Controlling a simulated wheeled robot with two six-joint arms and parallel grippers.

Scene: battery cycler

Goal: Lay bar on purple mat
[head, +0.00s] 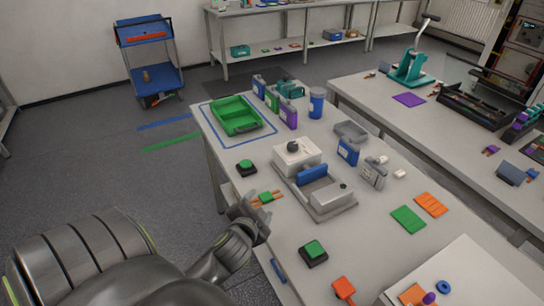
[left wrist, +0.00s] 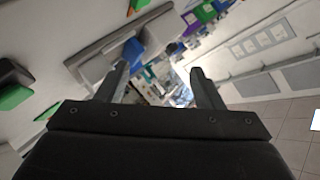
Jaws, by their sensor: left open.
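A small purple mat (head: 408,99) lies flat and bare on the right-hand table. I cannot tell for sure which piece is the bar. A thin blue strip (head: 279,270) lies at the near table's left edge, and a green piece with orange ends (head: 266,198) lies by my left gripper. My left gripper (head: 250,205) is low over that table's left edge, close to the green and orange piece. In the left wrist view its two fingers (left wrist: 161,82) are apart with nothing held between them. My right gripper is not in view.
A grey and white device (head: 318,190) with a blue block stands mid-table. Behind it are a green tray (head: 235,115) and several upright cells. Green-topped buttons (head: 313,252) sit nearer. The right table (head: 440,130) stands beyond a gap, with a teal press (head: 410,68).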

